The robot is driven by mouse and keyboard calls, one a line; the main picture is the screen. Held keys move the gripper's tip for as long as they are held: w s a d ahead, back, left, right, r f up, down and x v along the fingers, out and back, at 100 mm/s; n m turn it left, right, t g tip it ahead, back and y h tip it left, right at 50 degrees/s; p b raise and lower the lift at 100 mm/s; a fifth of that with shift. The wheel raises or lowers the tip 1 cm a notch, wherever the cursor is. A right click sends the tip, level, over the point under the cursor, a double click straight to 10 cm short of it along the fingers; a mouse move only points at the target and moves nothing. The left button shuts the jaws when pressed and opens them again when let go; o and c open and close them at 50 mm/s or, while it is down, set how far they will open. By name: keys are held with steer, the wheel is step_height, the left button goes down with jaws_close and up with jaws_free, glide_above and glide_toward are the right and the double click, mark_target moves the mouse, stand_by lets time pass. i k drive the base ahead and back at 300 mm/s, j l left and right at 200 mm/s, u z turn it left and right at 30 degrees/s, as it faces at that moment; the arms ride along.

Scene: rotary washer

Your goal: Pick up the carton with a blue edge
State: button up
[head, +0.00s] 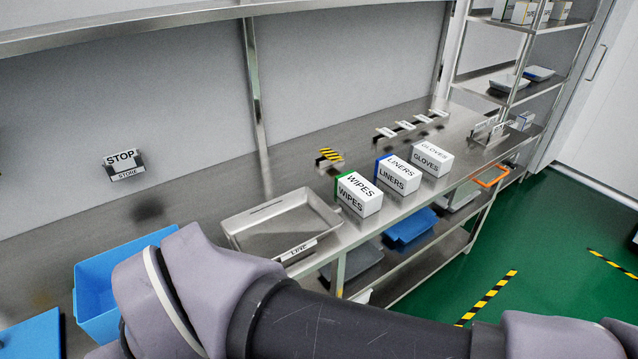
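The carton with a blue edge (397,175) is a white box marked LINERS. It stands on the steel bench top, in the middle of a row of three cartons. The WIPES carton with a green edge (357,195) stands to its left and nearer. The GLOVES carton (432,158) stands to its right and farther back, white with a greyish top. Small gaps separate the cartons. My arm crosses the bottom of the head view, in front of the bench. My gripper is outside the view.
A shallow steel tray marked LINE (240,224) lies left of the cartons. A blue bin (92,290) sits at lower left. A STOP sign (124,165) stands at the back left. A lower shelf holds a blue tray (410,228). Green floor is open at right.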

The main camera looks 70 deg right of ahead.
mark_target(401, 177)
steer(key=z, duration=2.75)
steer(key=i+l+u, duration=0.3)
steer(key=i+l, duration=0.35)
steer(key=i, duration=0.15)
steer(key=i+l+u, duration=0.25)
steer(key=i+l, duration=0.45)
steer(key=l, duration=0.15)
